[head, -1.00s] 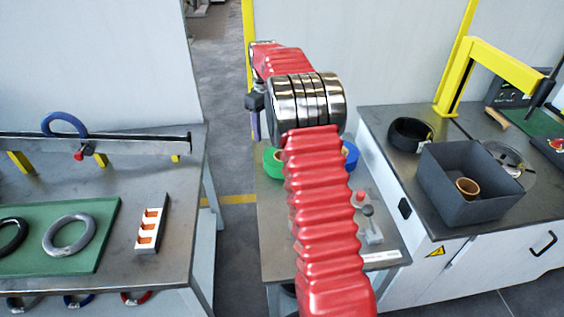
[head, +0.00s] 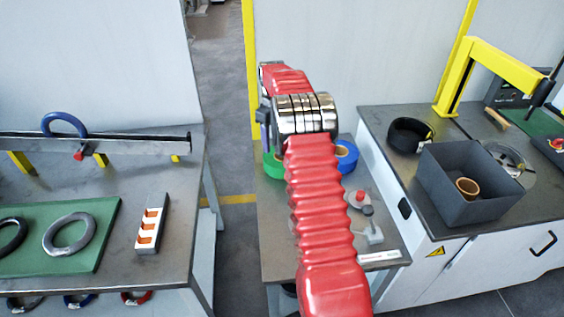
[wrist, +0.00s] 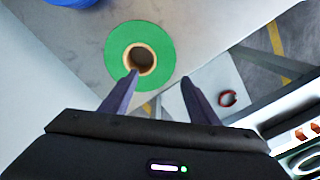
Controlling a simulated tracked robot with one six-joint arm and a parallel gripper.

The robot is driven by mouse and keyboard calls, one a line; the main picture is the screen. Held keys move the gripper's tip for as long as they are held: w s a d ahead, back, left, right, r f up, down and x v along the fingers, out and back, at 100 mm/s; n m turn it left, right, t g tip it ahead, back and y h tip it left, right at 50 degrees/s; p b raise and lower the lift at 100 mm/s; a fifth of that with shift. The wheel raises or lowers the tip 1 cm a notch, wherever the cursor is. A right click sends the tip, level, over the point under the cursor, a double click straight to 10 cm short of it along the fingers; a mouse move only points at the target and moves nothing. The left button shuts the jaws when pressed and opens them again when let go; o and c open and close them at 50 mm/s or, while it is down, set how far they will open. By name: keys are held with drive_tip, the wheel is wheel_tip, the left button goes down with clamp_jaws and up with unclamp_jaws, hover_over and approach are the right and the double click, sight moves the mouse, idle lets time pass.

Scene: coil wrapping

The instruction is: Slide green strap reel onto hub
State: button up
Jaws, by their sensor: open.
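The green strap reel (wrist: 113,52) lies flat on the middle table, its tan core ring and dark hole facing up. In the head view the green reel (head: 270,166) is mostly hidden behind my arm. My gripper (wrist: 158,75) is open and empty in the wrist view, its fingers apart, above the reel. The left fingertip appears over the lower edge of the reel's core; the right fingertip is to the right of the reel. I cannot make out the hub for certain.
A blue reel (head: 346,156) lies beside the green one; a red-knobbed fixture (head: 367,222) stands nearer on that table. A grey bin (head: 468,187) with a tan ring stands on the right bench. The left bench holds a green mat (head: 98,250) with rings.

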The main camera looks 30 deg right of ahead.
sight(274, 162)
wheel_tip(274, 162, down, 7)
drive_tip(key=shift+r, duration=0.15)
idle(0.4)
drive_tip(key=shift+s+a+f, duration=0.1)
drive_tip(key=shift+s+f, duration=0.05)
drive_tip(key=shift+f, duration=1.15)
drive_tip(key=shift+s+a+f, duration=0.1)
drive_tip(key=shift+f, duration=1.2)
clamp_jaws()
drive_tip(key=shift+w+r, duration=0.1)
